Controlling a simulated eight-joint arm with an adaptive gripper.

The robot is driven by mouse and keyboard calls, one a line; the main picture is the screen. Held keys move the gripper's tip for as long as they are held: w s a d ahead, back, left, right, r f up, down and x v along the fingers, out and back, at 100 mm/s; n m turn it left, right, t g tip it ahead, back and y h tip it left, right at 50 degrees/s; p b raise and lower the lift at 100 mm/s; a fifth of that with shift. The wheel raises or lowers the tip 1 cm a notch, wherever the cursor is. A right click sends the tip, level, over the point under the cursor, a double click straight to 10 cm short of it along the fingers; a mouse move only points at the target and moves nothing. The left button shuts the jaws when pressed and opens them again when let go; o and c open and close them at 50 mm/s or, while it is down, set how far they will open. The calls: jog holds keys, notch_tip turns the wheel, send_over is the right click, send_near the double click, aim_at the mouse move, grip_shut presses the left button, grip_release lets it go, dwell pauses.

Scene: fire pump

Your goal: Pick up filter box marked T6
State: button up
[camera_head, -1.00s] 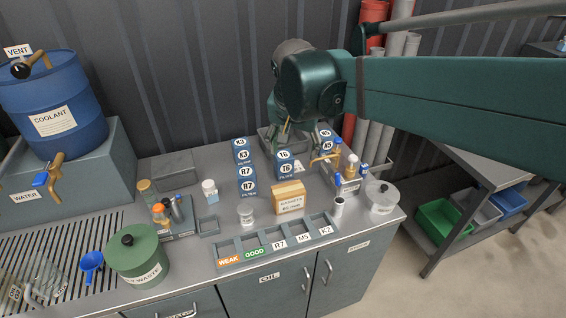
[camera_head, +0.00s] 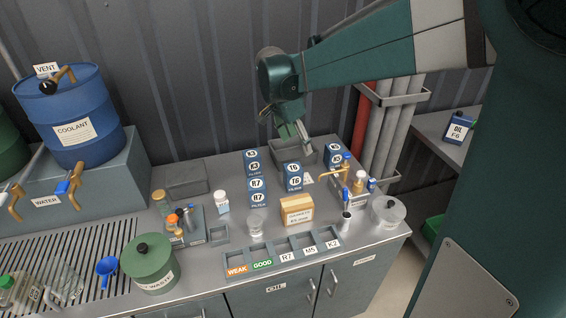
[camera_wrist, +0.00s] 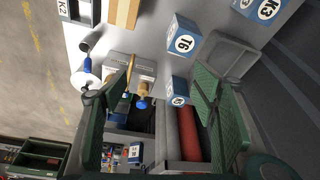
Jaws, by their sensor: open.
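The blue filter box marked T6 (camera_head: 294,178) stands upright on the metal bench, behind the cardboard gasket box. It also shows in the wrist view (camera_wrist: 183,40), above the space between the fingers. My gripper (camera_head: 297,140) is open and empty, behind and above the T6 box and near a grey open bin. In the wrist view the two green fingers (camera_wrist: 155,92) are spread wide, with no box between their tips. The gripper is apart from the T6 box.
Blue filter boxes K3 (camera_head: 252,160) and R7 (camera_head: 258,192) stand to the left, and another filter box (camera_head: 336,157) to the right. The gasket box (camera_head: 298,210) is in front. A grey bin (camera_head: 318,150) lies behind, and a labelled slot tray (camera_head: 285,253) lies at the front edge.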

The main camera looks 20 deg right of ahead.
jog(key=w+f+m+g+p, duration=0.1)
jog(key=w+f+m+p, duration=0.15)
jog(key=w, duration=0.25)
jog(key=m+h, duration=0.1)
jog(key=m, duration=0.1)
send_near(294, 168)
jog(key=shift+n, duration=0.25)
jog(key=x, duration=0.8)
jog(key=shift+d, duration=0.15)
jog(key=shift+x, duration=1.35)
jog(key=shift+f, duration=0.1)
jog(key=shift+a+b+x, duration=0.15)
jog(key=shift+b+x, duration=0.1)
jog(key=shift+x, duration=1)
jog(key=shift+a+b+x, duration=0.1)
jog(key=shift+b+x, duration=0.1)
jog(key=shift+x, duration=1)
jog(key=shift+f, duration=0.1)
jog(key=c, duration=1.2)
